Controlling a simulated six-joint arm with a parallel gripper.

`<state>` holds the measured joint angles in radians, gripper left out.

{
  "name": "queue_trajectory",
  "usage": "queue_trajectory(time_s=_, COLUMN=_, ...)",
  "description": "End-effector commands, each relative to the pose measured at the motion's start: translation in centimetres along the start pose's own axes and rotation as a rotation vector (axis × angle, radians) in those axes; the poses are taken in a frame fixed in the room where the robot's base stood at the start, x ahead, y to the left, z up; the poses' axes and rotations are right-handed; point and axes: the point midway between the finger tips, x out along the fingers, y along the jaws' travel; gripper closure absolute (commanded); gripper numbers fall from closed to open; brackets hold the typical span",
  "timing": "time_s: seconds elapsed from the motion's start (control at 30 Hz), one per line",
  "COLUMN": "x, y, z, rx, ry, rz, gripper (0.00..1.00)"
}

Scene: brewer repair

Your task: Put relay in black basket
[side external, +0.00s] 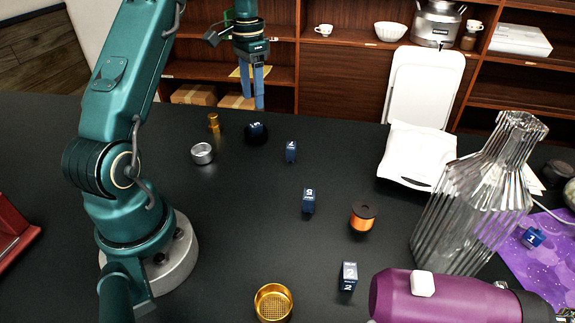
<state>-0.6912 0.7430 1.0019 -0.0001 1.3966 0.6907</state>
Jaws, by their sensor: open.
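Several small blue blocks with white markings, which look like relays, are on the black table: one at the back (291,151), one near the middle (308,200), one at the front (348,276) and one at the right on a purple mat (532,237). A small dark round thing (256,133), possibly the black basket, is at the back. It shows blue and a white mark on top; I cannot tell whether a block is inside. My gripper (254,106) points down, open, with blue fingers above and behind it in the picture. Nothing shows between the fingers.
A copper spool (362,217), gold mesh basket (273,303), metal ring (203,154) and brass piece (213,121) are on the table (235,225). A tall ribbed glass carafe (470,210), purple bottle (440,296) and white folded item (417,155) crowd the right.

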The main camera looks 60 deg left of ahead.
Motion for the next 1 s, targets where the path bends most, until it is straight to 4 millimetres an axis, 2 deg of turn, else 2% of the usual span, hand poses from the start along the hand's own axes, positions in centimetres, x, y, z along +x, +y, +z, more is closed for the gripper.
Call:
queue_trajectory(time_s=0.23, x=-0.2, y=0.4, z=-0.3, rx=0.014, ry=0.005, rz=-0.004, gripper=0.39)
queue_trajectory(time_s=0.37, x=-3.1, y=2.1, z=-1.5, rx=0.07, ry=0.063, rz=-0.048, gripper=0.39)
queue_trajectory(time_s=0.53, x=-7.9, y=7.2, z=-1.4, rx=0.176, ry=0.143, rz=-0.095, gripper=0.39)
queue_trajectory(time_s=0.7, x=-11.0, y=12.5, z=0.6, rx=0.234, ry=0.226, rz=-0.123, gripper=0.39)
queue_trajectory(time_s=0.83, x=-12.4, y=16.0, z=2.9, rx=0.255, ry=0.293, rz=-0.131, gripper=0.39)
queue_trajectory(time_s=1.0, x=-12.6, y=19.9, z=6.6, rx=0.259, ry=0.378, rz=-0.122, gripper=0.39)
